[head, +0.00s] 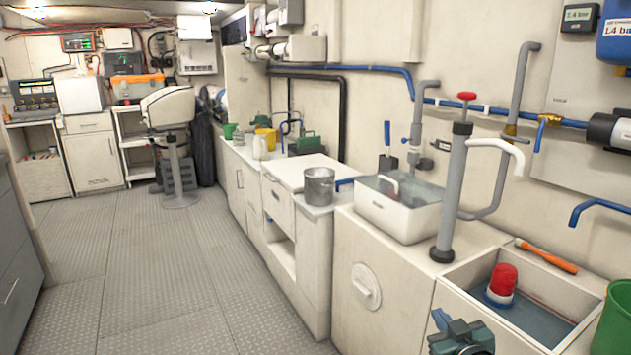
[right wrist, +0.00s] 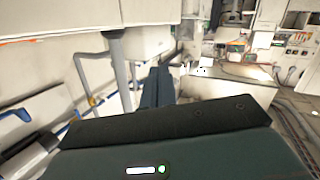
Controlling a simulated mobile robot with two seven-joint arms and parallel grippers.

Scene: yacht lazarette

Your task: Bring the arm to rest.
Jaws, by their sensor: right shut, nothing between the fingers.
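My right gripper (head: 441,320) shows at the bottom of the head view, in front of the counter by the open well. Its teal and black body is cut off by the lower edge. In the right wrist view its dark blue fingers (right wrist: 156,88) are together, with nothing between them. They point along the counter run and touch nothing that I can see. My left gripper is not in the head view.
Close by are the open well (head: 455,290) with a red-topped pump (head: 502,280), a grey hand pump (head: 455,190), an orange-handled tool (head: 546,256) and a green bucket (head: 612,320). A white basin (head: 385,218) and metal pot (head: 319,187) stand farther along. The floor (head: 150,270) at left is clear.

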